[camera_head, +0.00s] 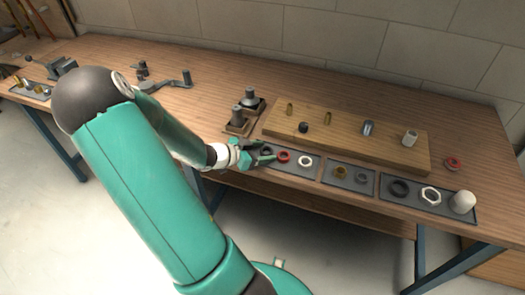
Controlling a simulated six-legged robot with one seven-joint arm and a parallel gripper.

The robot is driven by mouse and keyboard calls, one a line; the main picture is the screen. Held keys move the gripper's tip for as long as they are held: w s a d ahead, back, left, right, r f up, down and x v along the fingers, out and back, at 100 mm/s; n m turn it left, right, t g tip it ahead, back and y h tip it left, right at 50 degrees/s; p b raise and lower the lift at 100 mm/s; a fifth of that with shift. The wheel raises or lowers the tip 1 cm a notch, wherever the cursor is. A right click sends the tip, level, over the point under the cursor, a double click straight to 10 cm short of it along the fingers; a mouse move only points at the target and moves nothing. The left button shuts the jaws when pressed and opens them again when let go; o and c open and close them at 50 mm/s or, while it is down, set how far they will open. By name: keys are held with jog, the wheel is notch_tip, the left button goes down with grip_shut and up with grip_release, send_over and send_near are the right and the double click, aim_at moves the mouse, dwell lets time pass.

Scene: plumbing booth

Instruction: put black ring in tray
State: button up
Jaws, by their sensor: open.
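My gripper (264,154) is open at the left end of the left dark tray (318,170), at the table's front edge. A small black ring (267,150) lies at that end, right by the fingertips. The fingers partly cover it, and I cannot tell whether they touch it. A larger black ring (399,188) lies in the right tray (415,204), well apart from my gripper.
The left tray also holds a red ring (283,156) and a white ring (305,161). The middle tray (350,184) holds brass and grey rings. A wooden board (345,138) with upright fittings stands behind. Another red ring (453,163) lies at the right.

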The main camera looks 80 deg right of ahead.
jog(key=shift+r, duration=0.2)
jog(key=v, duration=1.2)
jog(key=shift+f, duration=0.1)
